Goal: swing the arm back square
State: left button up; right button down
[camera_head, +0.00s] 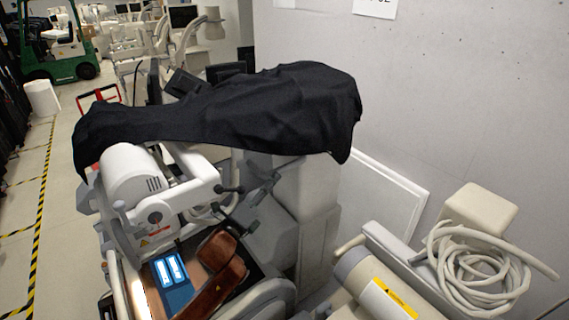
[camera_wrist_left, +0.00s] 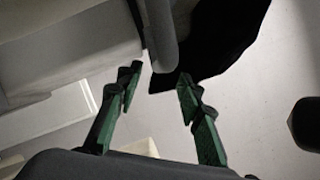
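A black cloth (camera_head: 240,108) drapes over a long raised arm that runs across the head view from the left to the grey wall. The cloth hides the arm's shape. The white machine (camera_head: 130,175) stands below its left end. My left gripper (camera_wrist_left: 160,88) is open, with a grey bar (camera_wrist_left: 160,40) and the hanging cloth (camera_wrist_left: 215,35) just beyond its fingertips. I cannot tell whether it touches them. In the head view a partly hidden, dark grey gripper shape (camera_head: 262,185) shows below the cloth. My right gripper is not seen.
A beige box (camera_head: 480,208) and coiled white hose (camera_head: 470,268) sit at the lower right near the wall (camera_head: 460,110). A white panel (camera_head: 385,200) leans there. A green forklift (camera_head: 55,45) stands far left, beside open floor with striped tape (camera_head: 42,190).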

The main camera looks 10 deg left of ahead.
aim_at(283, 171)
pick_arm(q)
jog(key=p+x, duration=0.1)
jog(key=x, duration=0.5)
jog(key=shift+w+d+r+p, duration=0.1)
jog(key=shift+d+p, duration=0.2)
jog(key=shift+p, duration=0.05)
jog(key=shift+w+d+r, duration=0.15)
jog(key=shift+w+d, duration=0.05)
jog(key=shift+w, duration=0.35)
jog(key=shift+c, duration=0.3)
jog(key=c, duration=0.8)
grip_shut()
